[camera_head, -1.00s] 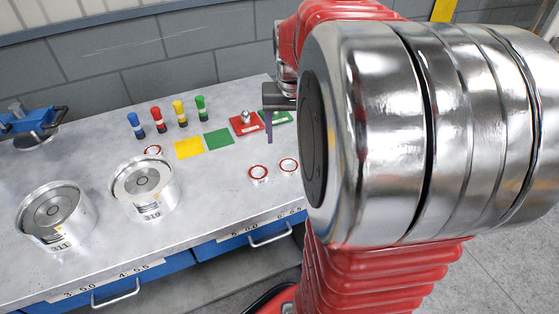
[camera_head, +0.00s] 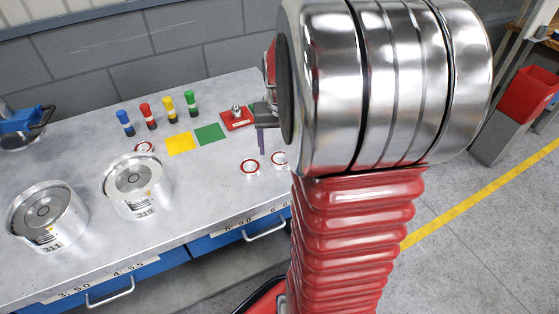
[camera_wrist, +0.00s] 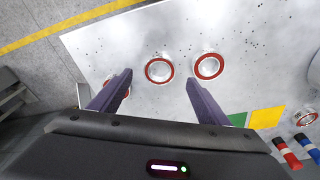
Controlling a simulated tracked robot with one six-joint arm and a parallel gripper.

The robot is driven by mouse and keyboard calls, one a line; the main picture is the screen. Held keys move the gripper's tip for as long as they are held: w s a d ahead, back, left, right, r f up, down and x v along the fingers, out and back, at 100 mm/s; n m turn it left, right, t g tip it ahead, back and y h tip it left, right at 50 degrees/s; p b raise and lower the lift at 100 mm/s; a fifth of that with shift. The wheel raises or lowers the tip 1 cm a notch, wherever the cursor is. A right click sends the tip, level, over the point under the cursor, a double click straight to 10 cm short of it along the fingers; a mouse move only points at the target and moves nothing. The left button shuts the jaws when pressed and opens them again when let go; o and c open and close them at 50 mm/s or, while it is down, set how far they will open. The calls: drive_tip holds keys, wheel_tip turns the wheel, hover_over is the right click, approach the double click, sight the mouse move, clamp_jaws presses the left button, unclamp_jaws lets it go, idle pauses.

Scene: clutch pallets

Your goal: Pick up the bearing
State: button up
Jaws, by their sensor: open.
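The bearings are small silvery rings with red rims lying flat on the grey table (camera_head: 200,218). In the head view, one bearing (camera_head: 250,166) and a second bearing (camera_head: 279,159) lie near the front edge. A third bearing (camera_head: 144,147) lies by the coloured cylinders. My gripper (camera_wrist: 158,77) is open and empty above the table. A further red rim is partly hidden behind the left finger. In the head view, my arm hides most of the gripper.
Two metal clutch housings (camera_head: 47,218) (camera_head: 135,186) stand at left. A blue tool (camera_head: 22,124) stands far left.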

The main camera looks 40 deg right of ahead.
sight(280, 162)
drive_tip(key=shift+w+d+f, duration=0.15)
drive_tip(key=shift+f, duration=1)
drive_tip(key=shift+w+d+f, duration=0.1)
drive_tip(key=shift+w+f, duration=0.05)
drive_tip(key=shift+f, duration=1)
drive_tip(key=shift+c, duration=0.6)
drive_tip(key=c, duration=1.2)
drive_tip(key=shift+o, duration=0.2)
drive_tip(key=shift+r, duration=0.1)
wheel_tip(280, 162, up, 10)
